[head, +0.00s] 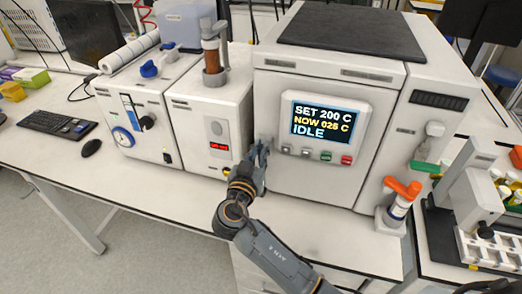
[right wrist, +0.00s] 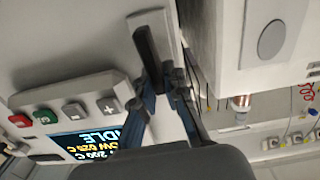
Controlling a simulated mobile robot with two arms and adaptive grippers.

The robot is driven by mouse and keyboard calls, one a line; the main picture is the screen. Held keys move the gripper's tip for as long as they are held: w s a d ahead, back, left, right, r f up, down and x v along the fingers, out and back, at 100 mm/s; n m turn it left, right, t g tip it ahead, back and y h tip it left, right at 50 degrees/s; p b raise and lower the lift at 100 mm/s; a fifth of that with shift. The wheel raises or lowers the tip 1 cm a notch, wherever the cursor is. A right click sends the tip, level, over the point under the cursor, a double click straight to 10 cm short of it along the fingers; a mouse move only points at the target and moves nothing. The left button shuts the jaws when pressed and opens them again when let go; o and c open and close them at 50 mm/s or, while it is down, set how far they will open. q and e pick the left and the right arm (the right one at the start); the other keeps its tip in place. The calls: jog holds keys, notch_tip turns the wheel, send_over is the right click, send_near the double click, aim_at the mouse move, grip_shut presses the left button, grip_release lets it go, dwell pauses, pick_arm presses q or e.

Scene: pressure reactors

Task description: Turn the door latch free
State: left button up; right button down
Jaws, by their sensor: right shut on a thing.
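The reactor oven (head: 316,190) has a large white front door with a lit screen (head: 322,121) that reads SET 200 C and IDLE. My right gripper (head: 259,152) is at the left edge of this door and covers the latch in the head view. In the right wrist view the door latch (right wrist: 146,48) is a dark bar on a pale plate (right wrist: 167,25). There my right gripper (right wrist: 166,82) is shut on the lower end of the latch bar. The door looks closed. My left gripper is not in view.
A white unit (head: 215,130) with a red readout stands close to the left of the oven. Buttons (head: 326,156) sit below the screen. An orange-handled valve (head: 402,190) stands at the right. The bench front (head: 170,180) is clear.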

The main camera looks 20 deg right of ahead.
jog(key=shift+w+a+f+n+b, duration=0.1)
jog(key=shift+n+b, duration=0.25)
jog(key=shift+n, duration=0.2)
jog(key=shift+w+a+f+n+b, duration=0.1)
jog(key=shift+n+b, duration=0.2)
jog(key=shift+n, duration=0.25)
jog(key=shift+a+n+b, duration=0.15)
jog(key=shift+n+b, duration=0.2)
jog(key=shift+n, duration=0.55)
jog(key=shift+w+a+f+n, duration=0.15)
jog(key=shift+a+f+n, duration=0.1)
jog(key=shift+n, duration=1.6)
jog(key=shift+w+a+f+n, duration=0.1)
jog(key=shift+f+n, duration=0.15)
jog(key=shift+n, duration=1.55)
jog(key=shift+w+a+f+n, duration=0.15)
jog(key=shift+a+f+n, duration=0.1)
jog(key=shift+n, duration=1.6)
jog(key=c, duration=1.4)
grip_release()
